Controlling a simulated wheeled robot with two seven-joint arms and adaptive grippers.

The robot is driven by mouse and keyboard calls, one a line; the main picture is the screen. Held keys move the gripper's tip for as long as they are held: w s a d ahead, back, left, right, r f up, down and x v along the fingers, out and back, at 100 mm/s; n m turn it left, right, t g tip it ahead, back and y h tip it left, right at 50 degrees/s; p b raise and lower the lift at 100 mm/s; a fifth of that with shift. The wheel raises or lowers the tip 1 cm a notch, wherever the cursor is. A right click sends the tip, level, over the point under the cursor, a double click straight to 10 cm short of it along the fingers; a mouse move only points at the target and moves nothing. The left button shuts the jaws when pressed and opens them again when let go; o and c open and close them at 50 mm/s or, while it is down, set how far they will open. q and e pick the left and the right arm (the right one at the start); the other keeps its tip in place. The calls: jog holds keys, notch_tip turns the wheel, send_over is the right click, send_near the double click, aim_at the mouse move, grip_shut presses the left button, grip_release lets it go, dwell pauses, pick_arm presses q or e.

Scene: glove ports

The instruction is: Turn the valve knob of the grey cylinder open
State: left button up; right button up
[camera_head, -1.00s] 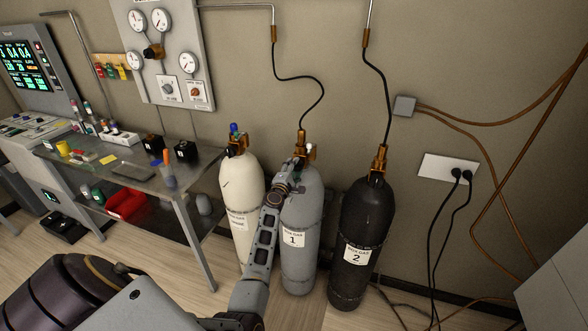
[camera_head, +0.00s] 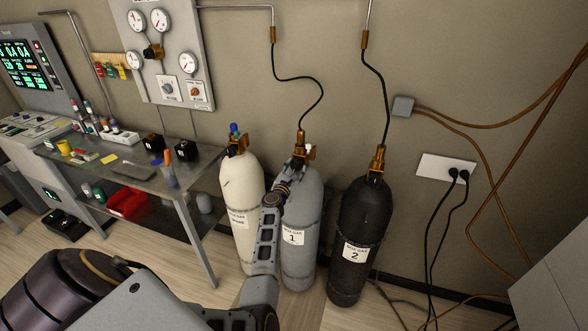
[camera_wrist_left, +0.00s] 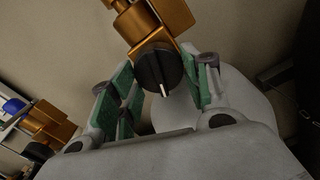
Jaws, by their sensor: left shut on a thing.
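The grey cylinder (camera_head: 304,240), labelled 1, stands upright between a cream and a black cylinder. Its brass valve (camera_head: 301,138) is on top, with a hose running up from it. In the wrist view the black valve knob (camera_wrist_left: 158,68) sits on the brass valve body (camera_wrist_left: 170,22), its white mark pointing down and slightly right. My left gripper (camera_wrist_left: 160,82) has its green-padded fingers on both sides of the knob and is shut on it. In the head view the left gripper (camera_head: 300,158) is small and partly hides the valve. My right gripper is not in view.
The cream cylinder (camera_head: 240,185) with a blue-topped valve stands close on the left, the black cylinder (camera_head: 362,220) on the right. A metal table (camera_head: 130,170) with small items is further left. Black cables hang near the wall outlet (camera_head: 447,169).

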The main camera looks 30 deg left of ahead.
pick_arm(q)
jog(key=shift+f+n, duration=0.1)
jog(key=shift+n, duration=1)
jog(key=o, duration=1)
jog(key=shift+m, duration=0.4)
